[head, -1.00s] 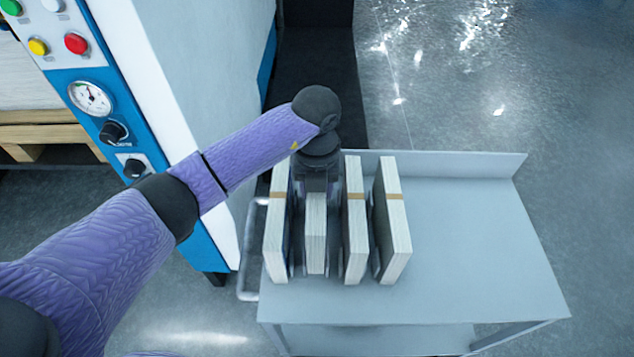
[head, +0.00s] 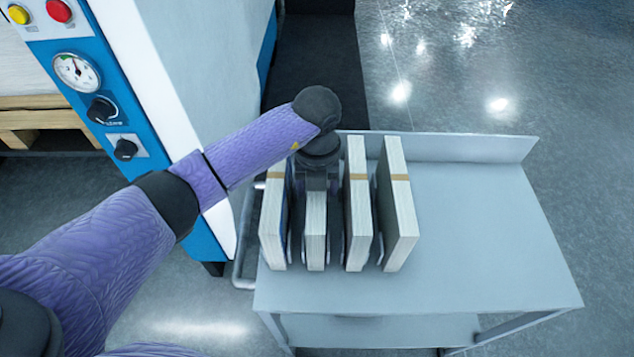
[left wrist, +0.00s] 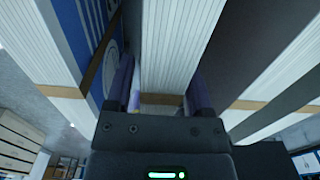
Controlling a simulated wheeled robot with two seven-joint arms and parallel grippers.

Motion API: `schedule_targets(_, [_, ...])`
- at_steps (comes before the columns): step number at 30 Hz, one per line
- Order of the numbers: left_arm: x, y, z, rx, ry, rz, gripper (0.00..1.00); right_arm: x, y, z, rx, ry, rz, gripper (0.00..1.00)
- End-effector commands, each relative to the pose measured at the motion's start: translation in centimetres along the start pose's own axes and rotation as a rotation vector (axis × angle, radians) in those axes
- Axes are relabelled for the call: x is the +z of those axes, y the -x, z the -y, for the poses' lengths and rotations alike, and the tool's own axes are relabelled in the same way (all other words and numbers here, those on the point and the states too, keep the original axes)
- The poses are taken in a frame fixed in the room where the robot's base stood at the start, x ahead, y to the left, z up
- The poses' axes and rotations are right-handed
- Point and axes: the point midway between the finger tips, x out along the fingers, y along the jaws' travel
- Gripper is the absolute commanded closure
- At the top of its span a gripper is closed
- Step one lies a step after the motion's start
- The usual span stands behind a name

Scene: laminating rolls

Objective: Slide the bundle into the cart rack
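The bundle (head: 315,235) is a pale stack of sheets standing upright among other bundles on the cart (head: 480,230). My right gripper is out of view.
Banded bundles stand close by: one on the left (head: 273,230) and two on the right (head: 358,220) (head: 398,215). The cart's right side is bare. A raised lip (head: 480,149) runs along its back. A machine with a gauge (head: 76,71) stands at left.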

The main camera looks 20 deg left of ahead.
Motion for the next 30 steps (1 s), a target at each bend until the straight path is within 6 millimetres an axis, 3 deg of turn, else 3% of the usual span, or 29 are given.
schedule_targets(2, [0.0, 0.0, 0.0, 0.0, 0.0, 0.0, 0.15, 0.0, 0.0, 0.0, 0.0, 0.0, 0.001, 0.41])
schedule_targets(10, [0.0, 0.4, 0.0, 0.001, 0.0, -0.001, 0.15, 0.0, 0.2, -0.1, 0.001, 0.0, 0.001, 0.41])
schedule_targets(21, [0.1, 8.8, 0.0, -0.001, 0.0, 0.002, 0.15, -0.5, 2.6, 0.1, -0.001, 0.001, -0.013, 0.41])
schedule_targets(30, [0.0, 9.9, 0.0, 0.0, 0.0, -0.001, 0.15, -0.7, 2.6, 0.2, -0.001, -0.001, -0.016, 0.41])
